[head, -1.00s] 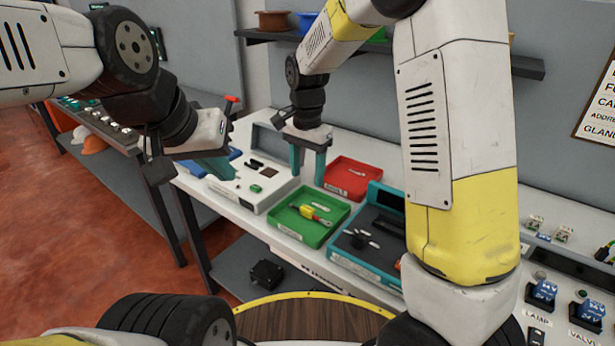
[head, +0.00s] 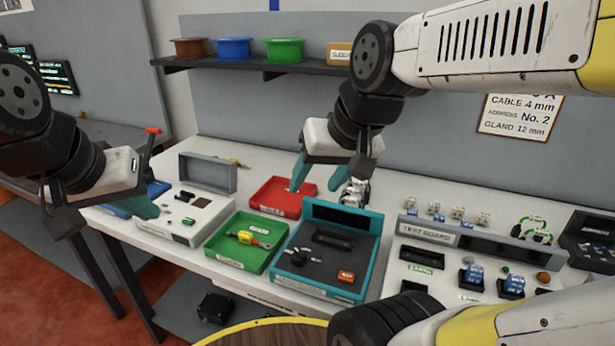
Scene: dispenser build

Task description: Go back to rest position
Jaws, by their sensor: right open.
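My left gripper (head: 140,206) is at the left, over the left edge of the white table. One teal finger shows clearly, its partner is mostly hidden, and I cannot tell how wide the jaws are. My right gripper (head: 317,184) hangs above the table behind the red tray (head: 275,208). Its two teal fingers are apart, with nothing seen between them.
A white unit (head: 182,236), a green tray (head: 222,258) with a yellow-red tool, and a teal-framed box (head: 345,292) stand on the table. A test board (head: 440,282) is at right. A shelf (head: 290,72) with spools runs behind.

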